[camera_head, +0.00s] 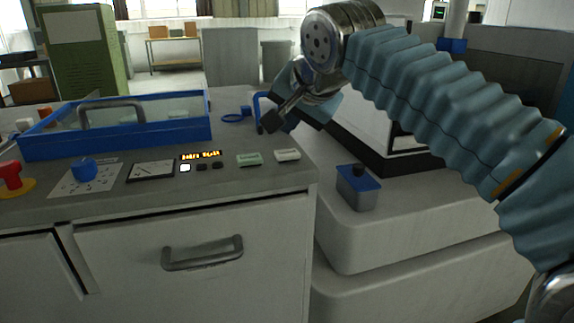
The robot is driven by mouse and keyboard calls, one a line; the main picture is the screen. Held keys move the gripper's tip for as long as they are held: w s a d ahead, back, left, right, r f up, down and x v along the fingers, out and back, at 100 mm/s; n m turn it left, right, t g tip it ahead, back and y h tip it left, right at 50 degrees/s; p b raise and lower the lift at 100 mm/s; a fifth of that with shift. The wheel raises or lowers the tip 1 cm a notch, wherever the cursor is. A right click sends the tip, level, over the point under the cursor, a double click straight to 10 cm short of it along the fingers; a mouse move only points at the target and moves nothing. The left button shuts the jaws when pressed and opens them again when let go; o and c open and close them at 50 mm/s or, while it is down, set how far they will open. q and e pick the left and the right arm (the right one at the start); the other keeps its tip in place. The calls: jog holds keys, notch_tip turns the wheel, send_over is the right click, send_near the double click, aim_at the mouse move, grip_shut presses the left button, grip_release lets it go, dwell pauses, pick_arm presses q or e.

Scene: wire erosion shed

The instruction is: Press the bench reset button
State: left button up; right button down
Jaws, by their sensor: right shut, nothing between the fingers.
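The bench control panel has a row of small buttons under an amber display (201,155): a lit white button (185,168) and two dark ones (210,166). A red mushroom button (11,174) on a yellow base stands at the left edge. I cannot read which one is labelled reset. My right gripper (272,122) is shut and empty, above the back right of the bench, behind the panel and apart from these buttons. My left gripper is out of view.
A blue-framed tray with a clear lid and grey handle (112,108) stands behind the panel. A blue selector knob (84,168), a meter (152,171) and green and white blocks (249,159) are near the buttons. A drawer handle (202,253) sticks out in front.

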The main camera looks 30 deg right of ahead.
aim_at(290, 154)
jog(key=shift+f+b, duration=0.55)
jog(key=shift+f, duration=0.45)
jog(key=shift+f, duration=0.1)
dwell(1.2)
jog(key=shift+f, duration=0.3)
jog(key=shift+f+b, duration=0.45)
jog(key=shift+b, duration=0.1)
dwell(0.4)
jog(key=shift+r, duration=0.15)
jog(key=shift+r+p, duration=0.7)
jog(key=shift+p, duration=0.15)
notch_tip(290, 154, up, 5)
jog(key=p, duration=0.4)
jog(key=shift+r+p, duration=0.1)
jog(key=shift+p, duration=0.25)
